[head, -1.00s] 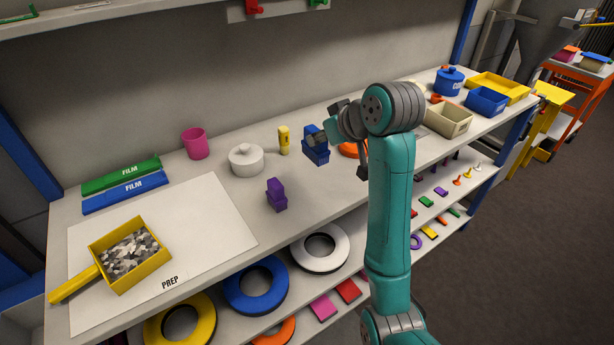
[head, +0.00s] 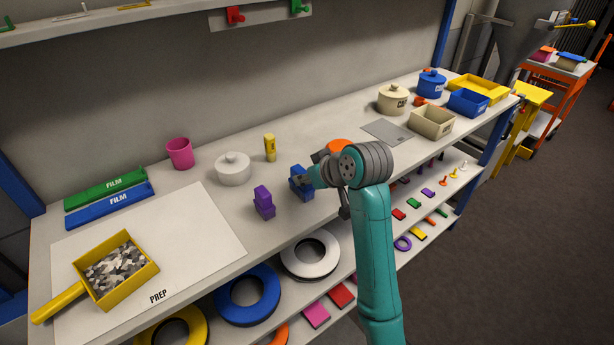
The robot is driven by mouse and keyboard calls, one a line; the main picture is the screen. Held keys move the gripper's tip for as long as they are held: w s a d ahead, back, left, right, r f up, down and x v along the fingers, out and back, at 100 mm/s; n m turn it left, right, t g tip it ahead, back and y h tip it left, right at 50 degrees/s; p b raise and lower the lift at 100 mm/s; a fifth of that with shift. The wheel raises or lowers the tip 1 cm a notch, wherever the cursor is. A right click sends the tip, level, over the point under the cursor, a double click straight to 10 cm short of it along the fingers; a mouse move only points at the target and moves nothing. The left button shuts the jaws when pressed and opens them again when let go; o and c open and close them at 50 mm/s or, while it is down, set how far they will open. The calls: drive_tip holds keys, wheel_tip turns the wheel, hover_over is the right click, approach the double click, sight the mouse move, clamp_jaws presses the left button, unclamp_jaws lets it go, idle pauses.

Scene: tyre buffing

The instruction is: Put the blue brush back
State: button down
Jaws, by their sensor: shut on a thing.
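The blue brush (head: 300,187) is a small stepped block in the head view, near the bench's front edge and right of a similar purple block (head: 264,203). My gripper (head: 304,178) is shut on its upper part, reaching in from the right. The brush stands about upright. I cannot tell whether its underside touches the bench (head: 225,206) or is just above it. My wrist hides part of the gripper.
A yellow block (head: 270,147), white lidded pot (head: 233,169) and pink cup (head: 179,153) stand behind. An orange round thing (head: 340,146) is partly hidden by my wrist. A yellow scoop (head: 118,272) lies on the PREP sheet at left. A grey mat (head: 388,131) lies at right.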

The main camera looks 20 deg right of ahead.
drive_tip(key=shift+f, duration=0.1)
drive_tip(key=c, duration=0.9)
unclamp_jaws()
drive_tip(key=shift+r, duration=0.2)
drive_tip(key=v, duration=1.2)
